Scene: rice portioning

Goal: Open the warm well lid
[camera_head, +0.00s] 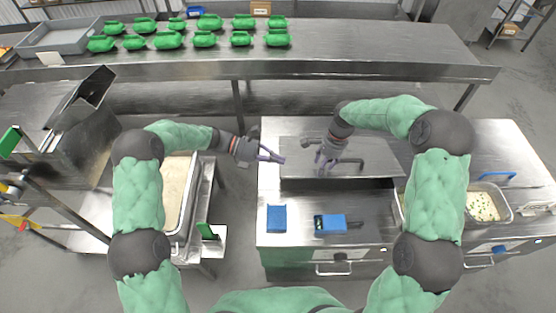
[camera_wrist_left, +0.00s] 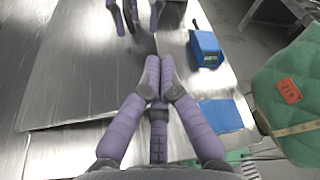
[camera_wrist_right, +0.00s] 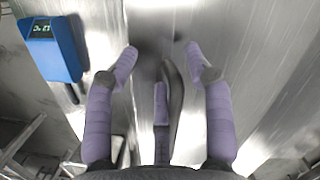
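The warm well lid (camera_head: 385,150) is a flat steel panel on the counter, lying roughly level, with a dark strip along its front edge. Its dark bar handle (camera_head: 350,161) is on top and also shows in the right wrist view (camera_wrist_right: 176,92). My right gripper (camera_head: 322,160) is over the lid at the handle's left part. Its fingers are spread, with the handle between them; contact cannot be told. My left gripper (camera_head: 280,156) is at the lid's left edge, its fingertips together and empty in the left wrist view (camera_wrist_left: 159,72). The well's inside is hidden.
A blue scale (camera_head: 330,224) and a blue pad (camera_head: 276,218) lie on the counter front. A rice pan (camera_head: 187,207) stands left, another food pan (camera_head: 508,207) right. Green containers (camera_head: 168,40) line the back table. A blue handle (camera_head: 497,176) lies at right.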

